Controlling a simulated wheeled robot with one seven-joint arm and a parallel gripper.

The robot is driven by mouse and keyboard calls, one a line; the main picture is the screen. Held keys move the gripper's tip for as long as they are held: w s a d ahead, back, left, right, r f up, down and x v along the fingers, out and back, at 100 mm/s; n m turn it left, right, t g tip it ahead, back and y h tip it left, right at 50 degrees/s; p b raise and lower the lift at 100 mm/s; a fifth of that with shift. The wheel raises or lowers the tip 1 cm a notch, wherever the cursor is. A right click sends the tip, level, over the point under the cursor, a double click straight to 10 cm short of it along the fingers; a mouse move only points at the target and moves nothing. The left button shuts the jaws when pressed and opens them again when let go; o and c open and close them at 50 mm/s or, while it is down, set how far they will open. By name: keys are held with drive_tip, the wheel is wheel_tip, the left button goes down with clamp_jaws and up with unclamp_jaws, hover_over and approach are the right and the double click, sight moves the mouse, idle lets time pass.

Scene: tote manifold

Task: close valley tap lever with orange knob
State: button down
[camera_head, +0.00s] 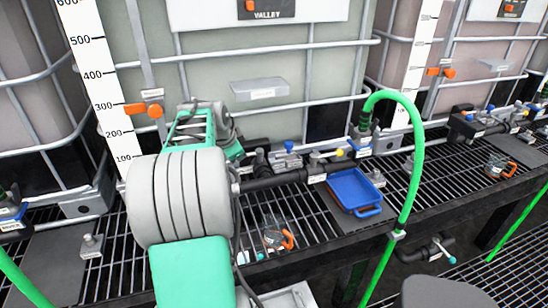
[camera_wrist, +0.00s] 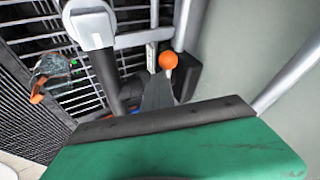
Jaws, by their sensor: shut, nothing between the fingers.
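The orange knob (camera_wrist: 168,60) shows as a round ball near the top middle of the wrist view. It is beside a black fitting and a pale metal bar; its lever is mostly hidden. My gripper (camera_wrist: 158,88) is shut and empty, its dark fingers pointing up towards the knob. They overlap the area just below it in the picture; I cannot tell whether they touch. In the head view my arm hides the fingertips and the tap lever. The valley tote (camera_head: 275,70) stands behind my arm, with its label (camera_head: 268,14) at the top.
A black manifold pipe (camera_head: 275,181) runs along the tote fronts with coloured knobs. A green hose (camera_head: 417,160) arches at right. An orange marker (camera_head: 155,111) is on the level scale.

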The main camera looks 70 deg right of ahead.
drive_tip(key=s+a+f+b+v, duration=0.1)
drive_tip(key=b+v, duration=0.1)
drive_tip(key=v, duration=1)
drive_tip(key=shift+s+a, duration=0.35)
drive_tip(key=shift+a, duration=0.2)
drive_tip(key=shift+r, duration=0.1)
